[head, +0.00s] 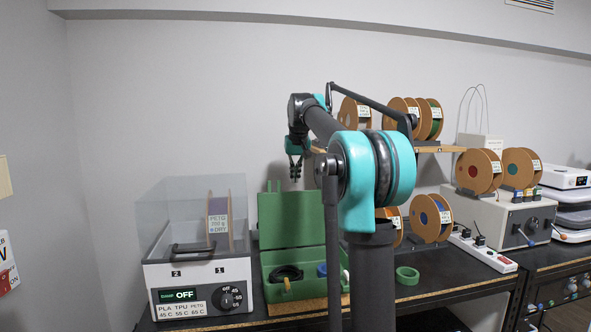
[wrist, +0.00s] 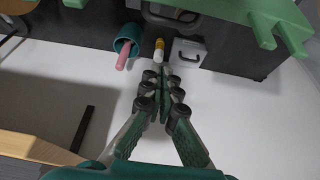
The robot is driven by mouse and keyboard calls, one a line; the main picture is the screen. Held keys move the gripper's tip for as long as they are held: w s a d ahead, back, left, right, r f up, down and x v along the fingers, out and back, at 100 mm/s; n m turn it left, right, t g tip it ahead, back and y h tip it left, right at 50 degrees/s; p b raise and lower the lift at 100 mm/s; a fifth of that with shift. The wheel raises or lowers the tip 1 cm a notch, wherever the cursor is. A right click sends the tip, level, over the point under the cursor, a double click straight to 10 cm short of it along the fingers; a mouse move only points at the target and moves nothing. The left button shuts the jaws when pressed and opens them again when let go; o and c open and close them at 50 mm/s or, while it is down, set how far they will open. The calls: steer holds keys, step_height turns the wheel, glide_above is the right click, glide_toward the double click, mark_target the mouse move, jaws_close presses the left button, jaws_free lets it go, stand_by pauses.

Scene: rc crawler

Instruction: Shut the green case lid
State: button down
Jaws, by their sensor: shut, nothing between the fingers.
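The green case stands on the dark bench with its lid (head: 285,222) open and upright. Its lower tray (head: 325,289) is in front, partly hidden by my arm. My gripper (head: 295,177) is near the top edge of the lid in the head view; its depth relative to the lid is hard to tell. In the wrist view my gripper (wrist: 163,92) has its fingers together and empty. A green edge with tabs, seemingly the lid (wrist: 270,12), shows at the top right, apart from the fingertips.
A black cable (head: 286,273) lies in the case. A filament dryer (head: 200,272) stands close on the left. Spools (head: 432,218) and a green ring (head: 407,276) are to the right. The wrist view shows a teal cup (wrist: 127,38) and a yellow-tipped item (wrist: 159,46).

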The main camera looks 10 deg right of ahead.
steer(key=shift+s+f, duration=0.4)
steer(key=shift+f, duration=0.25)
steer(key=shift+s+f, duration=0.4)
steer(key=shift+f, duration=0.3)
steer(key=shift+s+f, duration=0.4)
steer(key=shift+f, duration=0.25)
